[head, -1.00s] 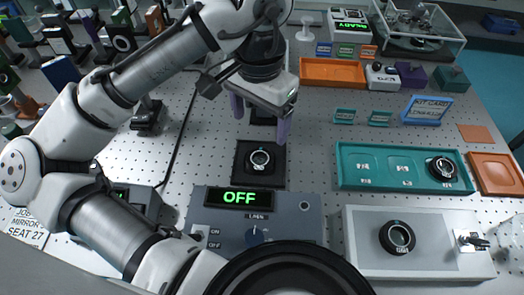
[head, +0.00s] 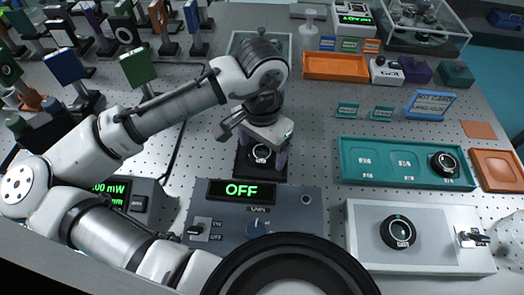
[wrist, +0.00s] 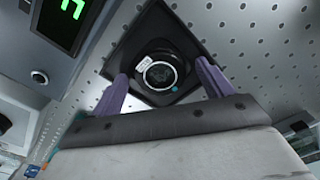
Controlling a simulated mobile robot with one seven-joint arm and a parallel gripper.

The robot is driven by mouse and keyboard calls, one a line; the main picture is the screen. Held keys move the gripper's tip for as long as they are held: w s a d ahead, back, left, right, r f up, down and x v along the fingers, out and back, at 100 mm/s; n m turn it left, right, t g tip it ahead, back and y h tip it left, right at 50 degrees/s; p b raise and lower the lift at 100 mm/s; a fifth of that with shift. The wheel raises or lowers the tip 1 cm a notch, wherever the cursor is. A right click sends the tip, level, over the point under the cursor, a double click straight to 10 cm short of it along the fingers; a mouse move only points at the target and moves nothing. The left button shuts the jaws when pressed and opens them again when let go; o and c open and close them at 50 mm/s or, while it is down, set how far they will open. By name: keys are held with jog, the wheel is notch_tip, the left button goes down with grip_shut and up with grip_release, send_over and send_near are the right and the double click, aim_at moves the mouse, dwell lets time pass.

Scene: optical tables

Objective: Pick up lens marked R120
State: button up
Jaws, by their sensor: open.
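A round black lens (head: 262,152) with a pale label sits on a square black pad (head: 270,178) behind the control box. Its marking is too small to read. My gripper (head: 261,159) is right over it, fingers pointing down. In the wrist view, the purple fingers (wrist: 160,84) are apart, with the lens (wrist: 160,73) between and beyond them. Whether they touch it cannot be told. A second lens (head: 444,164) sits at the right end of the teal tray (head: 385,144). A third lens (head: 398,231) sits on the white plate (head: 450,218). Their labels are unreadable too.
The control box (head: 315,222) with a green OFF display stands just in front of the pad. A power meter (head: 140,197) is to the left. An orange tray (head: 335,66) lies farther back. Mounted optics crowd the back left. Bare perforated table lies right of my gripper.

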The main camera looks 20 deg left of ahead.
jog(key=c, duration=1.1)
jog(key=shift+r, duration=0.15)
